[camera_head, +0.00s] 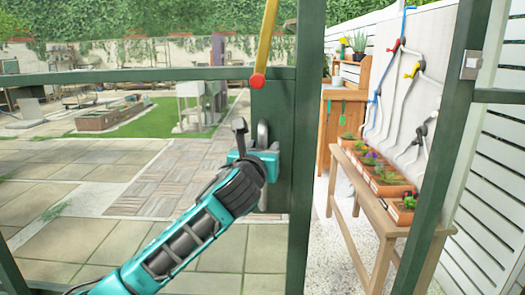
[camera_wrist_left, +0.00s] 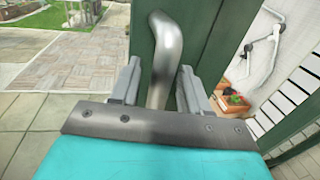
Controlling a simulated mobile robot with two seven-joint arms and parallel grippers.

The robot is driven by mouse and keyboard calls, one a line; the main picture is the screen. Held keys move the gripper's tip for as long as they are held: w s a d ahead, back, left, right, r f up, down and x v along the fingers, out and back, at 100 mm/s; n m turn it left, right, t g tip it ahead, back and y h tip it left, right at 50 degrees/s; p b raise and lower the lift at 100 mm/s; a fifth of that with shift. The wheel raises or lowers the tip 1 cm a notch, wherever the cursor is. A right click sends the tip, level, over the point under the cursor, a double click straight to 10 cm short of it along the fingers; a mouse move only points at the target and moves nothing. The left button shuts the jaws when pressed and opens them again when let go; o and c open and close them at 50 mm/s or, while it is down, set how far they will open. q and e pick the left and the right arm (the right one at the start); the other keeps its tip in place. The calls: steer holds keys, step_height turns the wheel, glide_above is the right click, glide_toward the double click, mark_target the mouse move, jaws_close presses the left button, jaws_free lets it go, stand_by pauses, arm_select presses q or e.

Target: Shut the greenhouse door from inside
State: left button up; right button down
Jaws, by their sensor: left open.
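The greenhouse door (camera_head: 303,150) is a dark green frame with see-through panes, and it stands ajar. A gap lies between its edge and the green post (camera_head: 440,150) at the right, which carries a metal plate (camera_head: 470,65). My teal left gripper (camera_head: 252,145) is at the door's metal handle (camera_head: 262,133). In the left wrist view the curved handle (camera_wrist_left: 166,50) stands between the two grey fingers of the open left gripper (camera_wrist_left: 158,80). Whether a finger touches it cannot be told. My right gripper is in neither view.
Through the gap show a wooden bench (camera_head: 343,165) with planted boxes, a wooden cabinet (camera_head: 345,110) and a white wall with hoses. A yellow bar (camera_head: 266,40) with a red end hangs in front of the door above the handle. Paving (camera_head: 60,235) lies beyond the panes.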

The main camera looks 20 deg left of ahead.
arm_select(q)
jaws_close()
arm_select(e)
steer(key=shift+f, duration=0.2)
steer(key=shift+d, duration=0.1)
